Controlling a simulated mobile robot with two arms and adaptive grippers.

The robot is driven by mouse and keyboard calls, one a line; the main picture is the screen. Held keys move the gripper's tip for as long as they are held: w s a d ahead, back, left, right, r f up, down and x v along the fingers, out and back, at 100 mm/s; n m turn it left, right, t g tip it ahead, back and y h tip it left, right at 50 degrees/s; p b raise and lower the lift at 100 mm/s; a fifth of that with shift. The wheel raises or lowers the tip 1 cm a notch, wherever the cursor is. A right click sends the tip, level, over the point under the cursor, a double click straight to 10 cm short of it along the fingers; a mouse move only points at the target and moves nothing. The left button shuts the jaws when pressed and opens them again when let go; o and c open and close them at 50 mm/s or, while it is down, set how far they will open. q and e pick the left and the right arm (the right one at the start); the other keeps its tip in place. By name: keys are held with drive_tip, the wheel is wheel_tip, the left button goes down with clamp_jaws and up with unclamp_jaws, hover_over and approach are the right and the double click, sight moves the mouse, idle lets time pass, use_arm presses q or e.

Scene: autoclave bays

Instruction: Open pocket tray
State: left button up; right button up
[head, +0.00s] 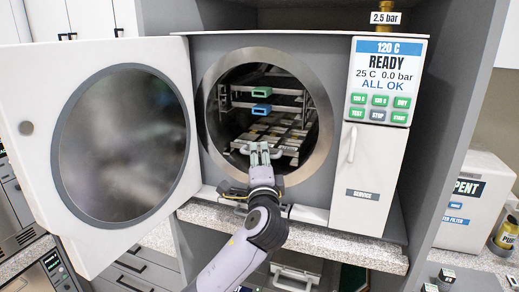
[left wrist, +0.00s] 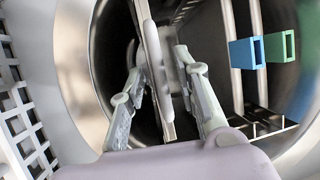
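The autoclave (head: 335,60) stands with its round door (head: 125,140) swung open to the left. Low in its chamber is a metal tray (head: 292,150) with rows of flat pieces on it, which I take for the pocket tray. Its pale front handle (head: 244,151) shows beside my fingers; in the left wrist view the handle (left wrist: 170,62) is upright. My left gripper (head: 259,148) is at the chamber mouth. In the left wrist view its fingers (left wrist: 160,78) are apart, one on each side of the handle; contact is unclear. My right gripper is not in view.
Above the tray, a green handle (head: 259,67) and a blue handle (head: 261,109) mark other shelf levels. The panel (head: 382,75) reads READY, 0.0 bar. A speckled counter ledge (head: 345,246) runs below the autoclave. A white box (head: 470,200) stands at right.

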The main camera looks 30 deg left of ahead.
use_arm(q)
drive_tip(key=shift+w+a+r, duration=0.15)
drive_tip(key=shift+w+a, duration=0.2)
drive_tip(key=shift+w, duration=0.15)
drive_tip(key=shift+c, duration=0.6)
clamp_jaws()
